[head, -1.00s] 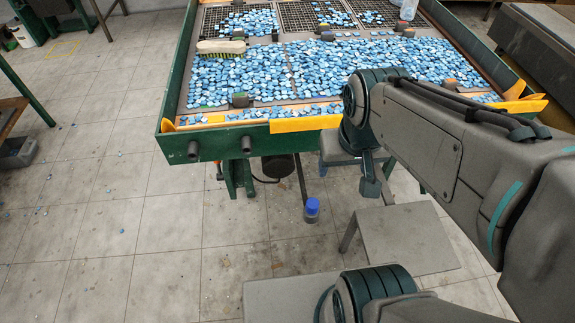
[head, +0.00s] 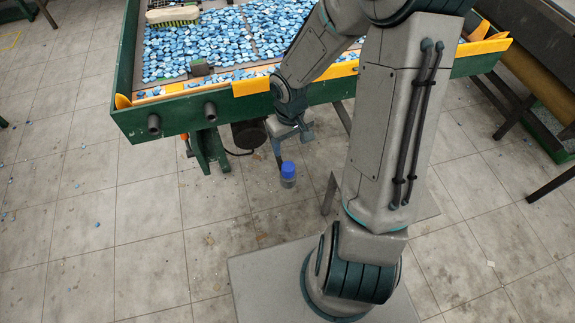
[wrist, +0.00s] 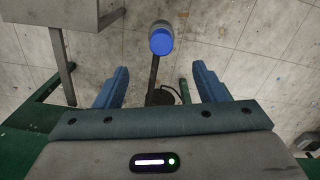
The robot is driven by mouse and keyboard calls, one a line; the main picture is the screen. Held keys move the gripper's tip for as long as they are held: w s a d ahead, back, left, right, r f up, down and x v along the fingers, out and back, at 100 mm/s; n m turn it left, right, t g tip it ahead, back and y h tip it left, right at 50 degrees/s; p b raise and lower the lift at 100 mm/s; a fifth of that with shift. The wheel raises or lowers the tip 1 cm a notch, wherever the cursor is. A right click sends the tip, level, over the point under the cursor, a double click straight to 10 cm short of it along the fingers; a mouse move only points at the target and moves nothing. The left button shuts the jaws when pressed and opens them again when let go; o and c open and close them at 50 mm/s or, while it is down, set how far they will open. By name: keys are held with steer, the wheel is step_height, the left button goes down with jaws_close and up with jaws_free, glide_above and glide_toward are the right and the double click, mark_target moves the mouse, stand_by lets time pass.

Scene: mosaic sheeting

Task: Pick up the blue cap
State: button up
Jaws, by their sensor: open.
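The blue cap (head: 288,168) sits on top of a small clear bottle (head: 288,182), which seems to stand upright on the floor in front of the table. The cap also shows in the wrist view (wrist: 161,42), top centre, seen from above, with part of the bottle beyond it. My gripper (wrist: 160,84) is open and empty, its two blue fingers spread wide. The cap lies beyond the fingertips, roughly midway between them and untouched. In the head view my gripper is small, just above the bottle and in front of the table edge.
A green-framed table (head: 180,118) covered with blue mosaic pieces (head: 215,45) stands behind the bottle. A brush (head: 173,16) lies on it.

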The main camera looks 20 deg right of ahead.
steer(key=b, duration=0.3)
glide_above(289, 167)
steer(key=f, duration=0.8)
steer(key=shift+s+f, duration=0.2)
steer(key=shift+s, duration=0.05)
steer(key=shift+w+f+b, duration=0.15)
steer(key=shift+f+b, duration=0.15)
steer(key=shift+f, duration=1.2)
steer(key=shift+w+f+b, duration=0.1)
steer(key=shift+f+b, duration=0.2)
steer(key=shift+f, duration=1.15)
steer(key=shift+c, duration=0.2)
steer(key=c, duration=1)
